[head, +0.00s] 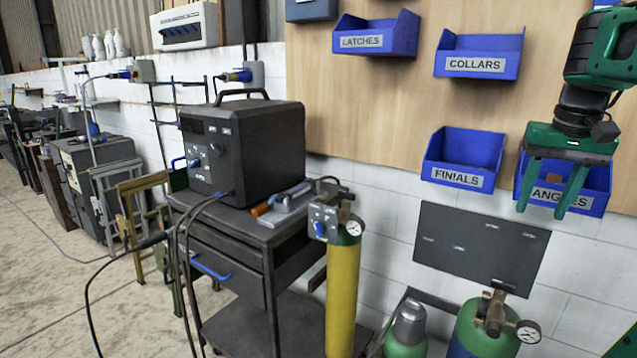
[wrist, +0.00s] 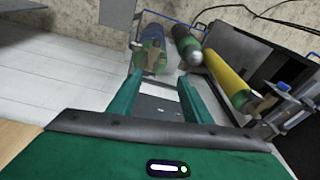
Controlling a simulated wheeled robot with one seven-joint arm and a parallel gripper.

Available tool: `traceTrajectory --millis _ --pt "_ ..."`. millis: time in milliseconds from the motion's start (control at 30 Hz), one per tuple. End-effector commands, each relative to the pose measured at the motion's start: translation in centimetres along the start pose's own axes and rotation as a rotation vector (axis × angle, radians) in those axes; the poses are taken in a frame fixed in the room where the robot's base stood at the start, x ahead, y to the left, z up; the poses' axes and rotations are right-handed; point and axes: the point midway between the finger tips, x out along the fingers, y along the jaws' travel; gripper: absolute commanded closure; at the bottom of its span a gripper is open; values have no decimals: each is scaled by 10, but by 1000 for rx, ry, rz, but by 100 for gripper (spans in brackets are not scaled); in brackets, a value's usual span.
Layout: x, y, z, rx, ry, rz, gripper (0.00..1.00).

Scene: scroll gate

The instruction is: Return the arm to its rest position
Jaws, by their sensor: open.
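My gripper (head: 556,188) is green and hangs at the right of the head view, fingers pointing down, in front of the blue bin labelled ANGLES (head: 596,187). Its two fingers are apart with nothing between them. In the wrist view my gripper (wrist: 160,98) shows the same two green fingers, spread and empty. My arm comes in from the upper right edge of the head view; most of it is out of frame.
Blue bins for LATCHES (head: 375,34), COLLARS (head: 480,52) and FINIALS (head: 463,158) hang on a wooden board. Below stand a yellow cylinder (head: 343,295) and green cylinders (head: 480,330). A dark cart (head: 240,240) carries a welding machine (head: 243,150). Open floor lies at left.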

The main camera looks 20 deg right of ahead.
Motion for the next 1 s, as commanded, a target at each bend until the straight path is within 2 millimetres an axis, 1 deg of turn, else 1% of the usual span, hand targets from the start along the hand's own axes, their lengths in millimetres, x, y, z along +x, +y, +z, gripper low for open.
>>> traceTrajectory --millis 33,67,100,167,200,267,300,400,500,567,633,833,867,900,1000 --pt "19 -7 22 -21 -25 -3 55" --pt "30 -11 34 -32 -37 -3 55" --pt "44 -17 50 -47 -54 -4 55" --pt "65 -26 77 -70 -78 -4 55" --pt "79 -30 95 -85 -93 -3 55" --pt "98 -36 121 -106 -114 -2 55" --pt "110 -40 139 -117 -128 -1 55" --pt "134 -46 176 -142 -155 3 55" --pt "150 -48 202 -157 -173 6 55" --pt "156 -51 213 -163 -180 8 55" --pt "160 -52 219 -167 -184 8 55" --pt "161 -52 221 -168 -186 8 55" --pt "161 -52 221 -168 -186 9 60" --pt "161 -52 221 -168 -186 9 69" --pt "161 -52 221 -168 -186 9 69"
